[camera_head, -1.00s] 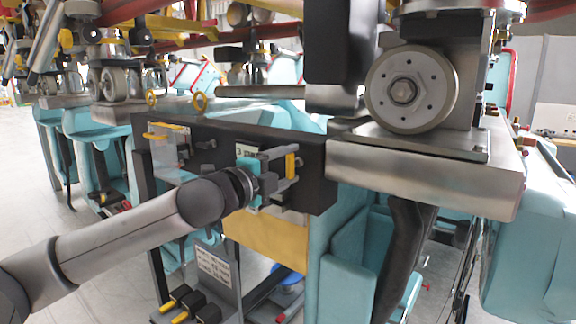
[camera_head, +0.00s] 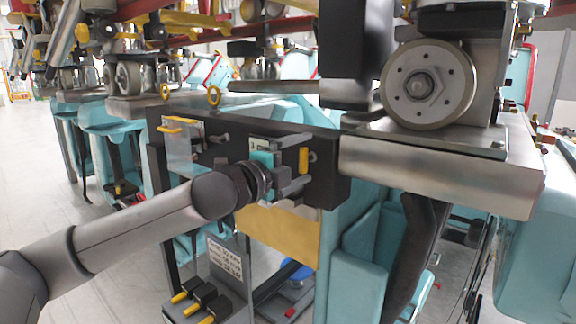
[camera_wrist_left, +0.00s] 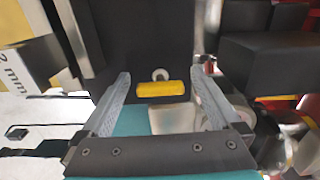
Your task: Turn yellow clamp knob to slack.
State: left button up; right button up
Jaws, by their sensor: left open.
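The yellow clamp knob (camera_head: 303,160) is a short bar on the face of a dark panel (camera_head: 335,178). It stands upright in the head view. In the left wrist view the knob (camera_wrist_left: 161,89) lies crosswise, with a pale round stud just above it. My left gripper (camera_head: 297,166) is at the panel front, one finger above and one below the knob's level. In the wrist view the open gripper (camera_wrist_left: 160,76) has the knob between its fingers, with a gap on each side. My right gripper is not in view.
A clear plate with a yellow handle (camera_head: 184,122) sits left on the panel. A metal block with a wheel (camera_head: 428,85) overhangs at right. Several yellow-tipped pedals (camera_head: 200,297) are below.

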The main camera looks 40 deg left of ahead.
pick_arm(q)
jog(key=s+a+b, duration=0.1)
jog(key=s+b, duration=0.4)
jog(key=s, duration=1)
dwell(0.8)
dwell(0.5)
